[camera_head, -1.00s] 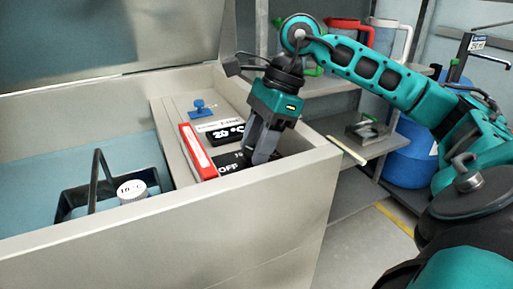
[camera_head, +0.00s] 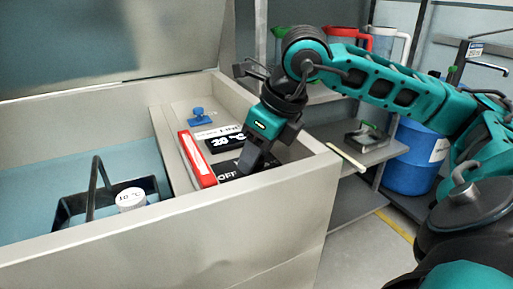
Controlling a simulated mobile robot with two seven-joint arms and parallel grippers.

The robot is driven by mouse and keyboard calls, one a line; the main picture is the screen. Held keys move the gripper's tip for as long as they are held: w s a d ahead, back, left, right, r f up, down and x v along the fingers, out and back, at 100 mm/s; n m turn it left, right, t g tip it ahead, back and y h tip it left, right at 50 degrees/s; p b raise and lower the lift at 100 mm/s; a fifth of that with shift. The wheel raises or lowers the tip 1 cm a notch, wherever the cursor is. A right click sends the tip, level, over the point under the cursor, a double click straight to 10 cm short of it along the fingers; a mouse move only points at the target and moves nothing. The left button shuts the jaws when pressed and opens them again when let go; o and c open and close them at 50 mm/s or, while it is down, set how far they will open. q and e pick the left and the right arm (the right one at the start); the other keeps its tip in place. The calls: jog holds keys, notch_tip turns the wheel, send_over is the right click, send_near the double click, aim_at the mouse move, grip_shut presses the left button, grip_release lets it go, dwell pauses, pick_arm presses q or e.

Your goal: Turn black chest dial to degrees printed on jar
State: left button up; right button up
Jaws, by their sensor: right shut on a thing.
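A white jar (camera_head: 130,199) with "10 °C" printed on its lid stands in a dark carrier (camera_head: 72,208) inside the chest at the left. The control panel on the chest's right side has a black display (camera_head: 226,142) that appears to read 20 °C. A black plate (camera_head: 228,172) with "OFF" on it lies in front of the display. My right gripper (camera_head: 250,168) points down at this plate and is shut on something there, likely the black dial. The gripper hides the dial and part of the plate's markings. My left gripper is not in view.
A red and white strip (camera_head: 197,160) runs left of the plate, and a blue knob (camera_head: 199,116) sits behind it. The chest's front wall (camera_head: 180,235) rises before the panel. Shelves with jugs and a blue barrel (camera_head: 416,157) stand at the right.

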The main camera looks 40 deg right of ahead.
jog(key=m, duration=0.2)
jog(key=m+h+p, duration=0.1)
jog(key=m, duration=0.1)
jog(key=shift+a+r+h, duration=0.1)
jog(key=shift+a+h, duration=0.05)
jog(key=shift+h, duration=0.15)
pick_arm(q)
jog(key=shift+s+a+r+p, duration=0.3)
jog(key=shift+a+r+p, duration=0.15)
jog(key=shift+p, duration=0.1)
pick_arm(e)
jog(key=shift+m+h, duration=0.6)
jog(key=shift+m, duration=1.1)
jog(key=o, duration=1)
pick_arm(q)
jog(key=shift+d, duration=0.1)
pick_arm(e)
jog(key=shift+o, duration=0.2)
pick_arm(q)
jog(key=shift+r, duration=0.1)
